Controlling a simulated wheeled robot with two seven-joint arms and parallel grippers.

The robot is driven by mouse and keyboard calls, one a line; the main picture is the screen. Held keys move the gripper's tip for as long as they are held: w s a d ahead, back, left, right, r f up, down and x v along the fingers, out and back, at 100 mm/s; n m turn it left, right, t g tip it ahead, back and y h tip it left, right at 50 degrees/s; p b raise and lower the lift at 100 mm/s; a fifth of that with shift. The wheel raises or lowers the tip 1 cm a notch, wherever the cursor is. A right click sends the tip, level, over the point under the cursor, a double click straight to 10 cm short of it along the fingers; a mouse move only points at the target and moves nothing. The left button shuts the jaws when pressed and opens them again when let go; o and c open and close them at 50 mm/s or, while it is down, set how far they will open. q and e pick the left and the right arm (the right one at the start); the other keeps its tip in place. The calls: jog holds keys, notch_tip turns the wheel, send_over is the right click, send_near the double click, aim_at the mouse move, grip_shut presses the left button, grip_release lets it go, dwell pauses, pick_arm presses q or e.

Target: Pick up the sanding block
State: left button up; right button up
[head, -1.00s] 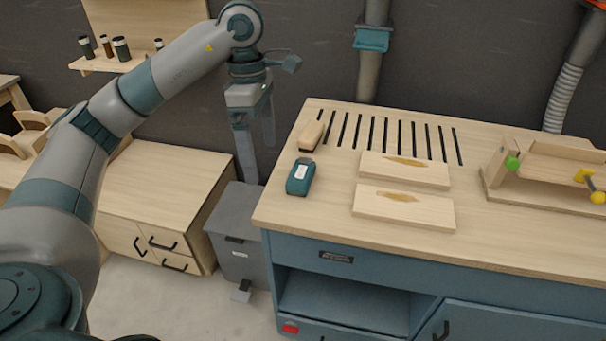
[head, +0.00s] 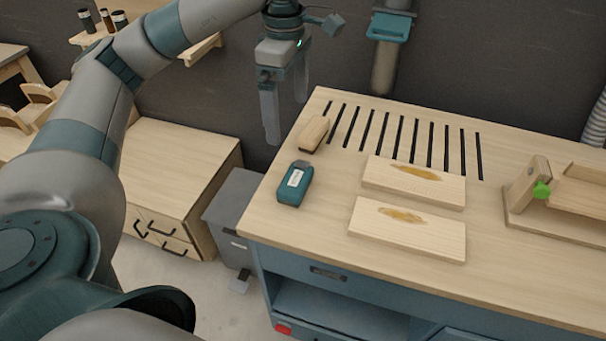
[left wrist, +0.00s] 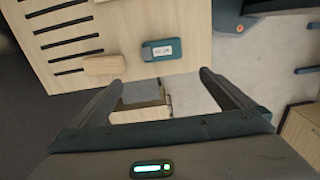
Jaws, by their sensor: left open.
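A tan wooden block with a dark underside (head: 313,134), which looks like the sanding block, lies at the back left of the workbench, beside the slots. It also shows in the left wrist view (left wrist: 104,65). A teal block with a white label (head: 295,184) lies just in front of it and shows in the left wrist view (left wrist: 161,50). My left gripper (head: 286,118) is open and empty, fingers pointing down, near the bench's back left corner. In the left wrist view both blocks lie beyond the spread fingertips (left wrist: 162,82). My right gripper is not in view.
Two pale boards with brown patches (head: 414,182) (head: 407,228) lie right of the blocks on the workbench (head: 320,238). A wooden jig with a green knob (head: 541,190) stands farther right. A grey bin (head: 232,206) and a wooden cabinet (head: 180,177) stand left of the bench.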

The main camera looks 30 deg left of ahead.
pick_arm(q)
send_over(292, 177)
jog(key=shift+f, duration=2.1)
jog(key=f+p, duration=0.1)
jog(key=f, duration=0.4)
jog(key=f+p, duration=0.1)
jog(key=f, duration=0.1)
jog(key=shift+w+a+f+p, duration=0.2)
jog(key=shift+a+f+p, duration=0.1)
jog(key=shift+a+f, duration=0.1)
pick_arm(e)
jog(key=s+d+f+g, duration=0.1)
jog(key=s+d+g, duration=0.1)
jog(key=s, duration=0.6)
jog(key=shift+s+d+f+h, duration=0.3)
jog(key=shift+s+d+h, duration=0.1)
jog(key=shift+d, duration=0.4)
pick_arm(q)
jog(key=shift+f, duration=0.15)
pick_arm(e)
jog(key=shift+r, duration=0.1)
